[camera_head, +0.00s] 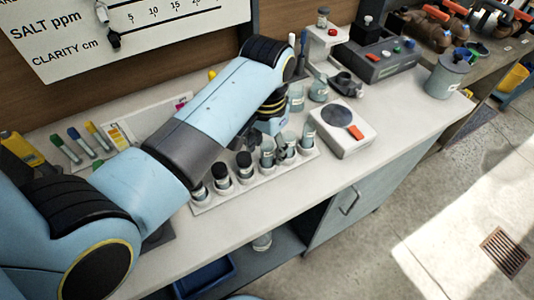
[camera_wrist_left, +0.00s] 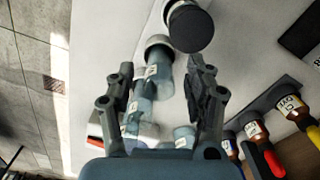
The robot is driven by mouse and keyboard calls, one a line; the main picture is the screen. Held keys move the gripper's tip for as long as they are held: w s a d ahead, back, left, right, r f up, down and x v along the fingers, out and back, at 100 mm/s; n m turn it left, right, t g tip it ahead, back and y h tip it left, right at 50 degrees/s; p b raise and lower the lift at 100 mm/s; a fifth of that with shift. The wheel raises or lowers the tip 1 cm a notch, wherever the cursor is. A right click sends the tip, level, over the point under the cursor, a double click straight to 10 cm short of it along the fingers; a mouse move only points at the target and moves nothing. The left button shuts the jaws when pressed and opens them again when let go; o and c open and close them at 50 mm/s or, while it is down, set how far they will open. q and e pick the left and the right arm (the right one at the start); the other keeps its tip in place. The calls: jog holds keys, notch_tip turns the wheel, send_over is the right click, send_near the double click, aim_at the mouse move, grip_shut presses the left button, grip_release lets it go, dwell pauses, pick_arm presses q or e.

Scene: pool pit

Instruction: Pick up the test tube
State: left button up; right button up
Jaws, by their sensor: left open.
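Several clear, labelled glass tubes stand in a white rack (camera_head: 230,190) on the counter, with black-capped vials (camera_head: 221,178) in its left part. One clear tube (camera_head: 267,155) stands just right of the vials. I cannot tell which one is the test tube. My left gripper (camera_head: 282,148) is over the right part of the rack, its fingers partly lost among the glass. In the left wrist view the gripper (camera_wrist_left: 163,80) is open, with a pale-topped clear tube (camera_wrist_left: 158,68) showing between its fingers. A black-capped vial (camera_wrist_left: 190,28) is just beyond. My right gripper is not in view.
A white device (camera_head: 342,125) with a dark round plate stands right of the rack. Markers (camera_head: 82,143) lie at the left. The counter's front strip (camera_head: 300,190) is clear.

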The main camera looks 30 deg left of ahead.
pick_arm(q)
jog(key=c, duration=1)
jog(key=shift+r, duration=0.15)
notch_tip(320, 180, up, 10)
jog(key=b, duration=0.1)
jog(key=shift+w, duration=0.1)
